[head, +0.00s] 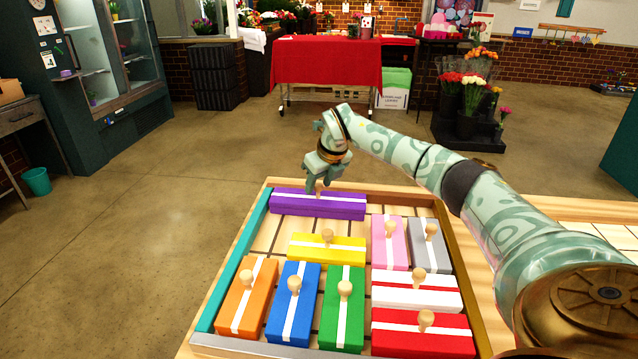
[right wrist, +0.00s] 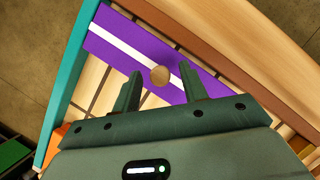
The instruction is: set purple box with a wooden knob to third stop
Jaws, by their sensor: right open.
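The purple box (head: 290,203), long with a white stripe, lies along the far edge of the tray, its left end by the teal left wall. Its wooden knob (right wrist: 160,76) stands up from the stripe. My right gripper (head: 322,183) is over the knob at the far side of the tray. In the right wrist view the two fingers of this gripper (right wrist: 159,69) are apart, with the knob between their tips; I cannot tell whether either touches it. The purple box (right wrist: 130,42) also shows there, partly behind the fingers. My left gripper is not in view.
The tray floor right of the purple box (head: 395,208) is bare up to the brown right wall (head: 452,247). A yellow box (head: 340,254), a pink box (head: 390,253) and a grey box (head: 431,257) lie nearer. Orange, blue, green, white and red boxes fill the near part.

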